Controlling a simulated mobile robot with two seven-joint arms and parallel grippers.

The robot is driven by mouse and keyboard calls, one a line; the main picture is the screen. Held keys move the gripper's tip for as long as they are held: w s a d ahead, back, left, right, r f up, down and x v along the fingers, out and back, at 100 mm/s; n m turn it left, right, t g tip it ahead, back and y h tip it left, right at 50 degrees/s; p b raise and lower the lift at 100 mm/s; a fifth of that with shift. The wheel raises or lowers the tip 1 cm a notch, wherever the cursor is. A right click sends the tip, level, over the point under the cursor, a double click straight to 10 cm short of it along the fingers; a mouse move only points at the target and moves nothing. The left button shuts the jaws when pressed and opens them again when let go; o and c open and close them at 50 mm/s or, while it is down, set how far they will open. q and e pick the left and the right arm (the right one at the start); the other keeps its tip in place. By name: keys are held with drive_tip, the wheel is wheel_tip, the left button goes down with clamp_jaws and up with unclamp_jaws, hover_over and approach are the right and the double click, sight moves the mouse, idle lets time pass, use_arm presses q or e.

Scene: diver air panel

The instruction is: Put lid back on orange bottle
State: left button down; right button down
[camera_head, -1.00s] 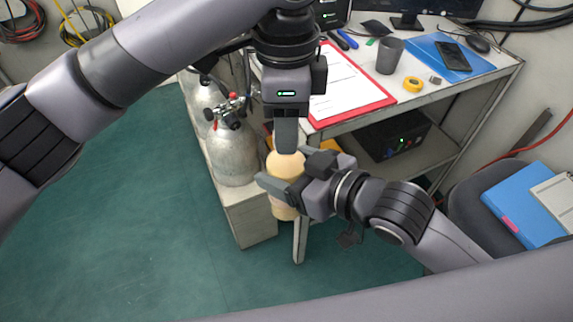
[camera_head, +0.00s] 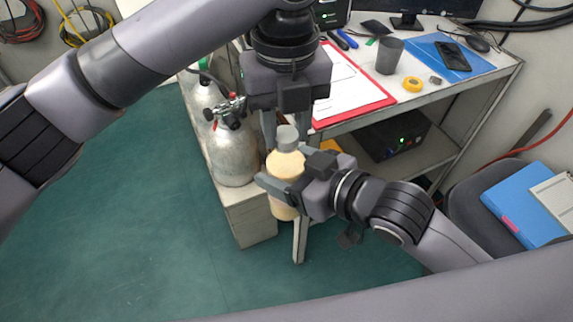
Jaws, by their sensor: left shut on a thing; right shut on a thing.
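The pale orange bottle (camera_head: 286,165) stands upright in mid-air in front of the desk. My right gripper (camera_head: 288,180) is shut on its body from the right, with one finger across the front. The grey lid (camera_head: 288,133) sits at the top of the bottle's neck. My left gripper (camera_head: 287,140) points straight down over the bottle and is shut on the lid, one finger on each side. I cannot tell how tightly the lid is seated. The bottle's far side is hidden.
The desk behind carries a red clipboard (camera_head: 382,98), a dark cup (camera_head: 389,56), yellow tape (camera_head: 412,84) and a blue folder (camera_head: 462,67). Grey gas cylinders (camera_head: 232,155) stand close at left. A chair with a blue binder (camera_head: 522,205) is at right. The green floor at left is clear.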

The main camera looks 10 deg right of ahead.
use_arm(q)
drive_tip(key=c, duration=0.6)
unclamp_jaws()
drive_tip(key=shift+c, duration=0.2)
wheel_tip(320, 180, up, 12)
drive_tip(key=shift+w+f, duration=0.1)
